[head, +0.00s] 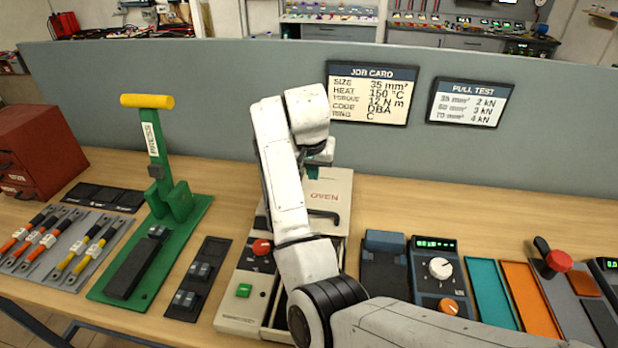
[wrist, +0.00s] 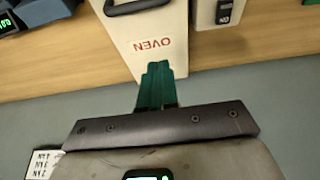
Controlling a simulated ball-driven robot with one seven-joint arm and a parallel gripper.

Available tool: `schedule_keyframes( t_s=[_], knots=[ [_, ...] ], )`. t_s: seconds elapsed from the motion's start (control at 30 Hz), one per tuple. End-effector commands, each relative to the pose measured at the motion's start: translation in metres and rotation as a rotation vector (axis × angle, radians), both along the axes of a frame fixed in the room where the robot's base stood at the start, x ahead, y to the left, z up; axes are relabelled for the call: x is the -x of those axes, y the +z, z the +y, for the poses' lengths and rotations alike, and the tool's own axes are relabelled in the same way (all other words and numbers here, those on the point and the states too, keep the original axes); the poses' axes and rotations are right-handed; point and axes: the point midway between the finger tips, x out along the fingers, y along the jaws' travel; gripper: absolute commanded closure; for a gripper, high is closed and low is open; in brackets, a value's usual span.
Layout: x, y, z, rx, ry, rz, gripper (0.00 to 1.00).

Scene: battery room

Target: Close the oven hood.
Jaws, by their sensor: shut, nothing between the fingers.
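The oven hood (head: 343,188) is a pale panel with red OVEN lettering and a dark handle (head: 325,215), at the back of the oven. In the wrist view the hood (wrist: 120,40) lies just beyond my fingertips, with its handle (wrist: 137,5) at the top edge. The oven base (head: 238,308) runs forward from it, with a dark recess partly showing; my arm hides much of this. My gripper (head: 318,168) is over the hood's back end. Its green fingers (wrist: 158,70) are together and empty; contact with the hood cannot be told.
A red knob (head: 262,247) and green button (head: 243,290) sit on the oven's left side. A green press (head: 150,245) with a tall yellow-topped lever stands left. A device with dials (head: 438,275) stands right. The grey partition (head: 230,110) rises close behind.

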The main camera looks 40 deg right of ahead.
Motion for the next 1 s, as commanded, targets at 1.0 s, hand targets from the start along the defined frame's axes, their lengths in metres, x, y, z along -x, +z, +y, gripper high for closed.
schedule_keyframes(
  t_s=[1.0],
  knots=[
    [0.006,-0.090,0.007,0.000,0.000,0.000,1.00]
  ],
)
